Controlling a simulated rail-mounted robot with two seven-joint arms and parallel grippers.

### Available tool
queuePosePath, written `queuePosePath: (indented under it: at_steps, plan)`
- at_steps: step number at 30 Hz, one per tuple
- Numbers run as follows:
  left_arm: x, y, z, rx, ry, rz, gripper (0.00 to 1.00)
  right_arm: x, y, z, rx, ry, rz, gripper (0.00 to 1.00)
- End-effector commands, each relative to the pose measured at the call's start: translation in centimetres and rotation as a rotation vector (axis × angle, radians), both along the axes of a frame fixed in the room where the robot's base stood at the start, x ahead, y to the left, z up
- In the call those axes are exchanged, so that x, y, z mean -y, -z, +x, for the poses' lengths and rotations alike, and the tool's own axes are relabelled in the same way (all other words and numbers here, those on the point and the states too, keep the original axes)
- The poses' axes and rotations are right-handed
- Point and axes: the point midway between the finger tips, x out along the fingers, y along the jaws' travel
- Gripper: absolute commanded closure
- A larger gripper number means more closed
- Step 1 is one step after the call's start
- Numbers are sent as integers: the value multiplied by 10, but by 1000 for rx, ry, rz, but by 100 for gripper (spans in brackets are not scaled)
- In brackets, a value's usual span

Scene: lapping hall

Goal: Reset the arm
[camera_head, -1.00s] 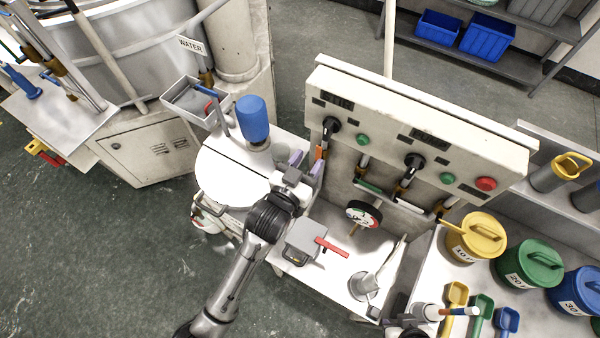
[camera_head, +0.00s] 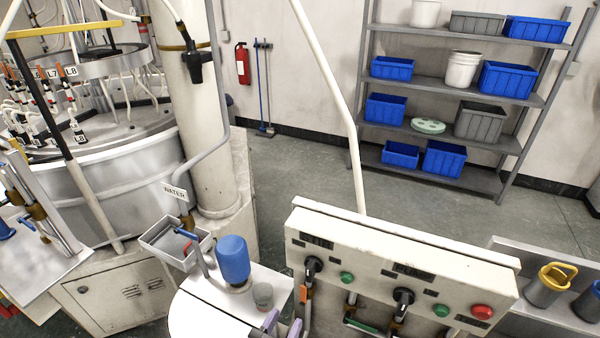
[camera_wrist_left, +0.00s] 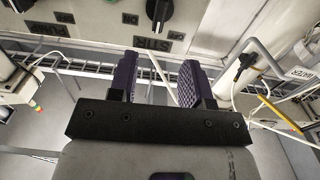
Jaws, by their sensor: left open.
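My left gripper (camera_head: 283,325) shows at the bottom edge of the head view, with two purple fingers standing apart. It is in front of the control panel's left end, below and right of a blue bottle and a small greenish cup. In the left wrist view the purple fingers (camera_wrist_left: 157,82) are apart with nothing between them. The rest of my left arm is below the head view. My right gripper is in neither view.
The control panel (camera_head: 400,270) stands close on the right. The blue bottle (camera_head: 232,259) and cup (camera_head: 263,294) stand on a white top beside a grey tray (camera_head: 176,242). A WATER pipe (camera_head: 213,130) rises behind. Shelves (camera_head: 470,90) with bins are far back; open floor lies between.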

Motion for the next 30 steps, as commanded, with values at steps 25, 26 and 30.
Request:
queuePosePath:
  at_steps: [25, 26, 30]
  plan:
    - [-124, 34, -141, -886, -158, 321, 55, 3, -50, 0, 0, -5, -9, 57]
    - [-130, 32, -151, -903, -167, 322, 55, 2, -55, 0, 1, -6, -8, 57]
    - [-152, 28, -195, -987, -201, 332, 55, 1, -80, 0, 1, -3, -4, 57]
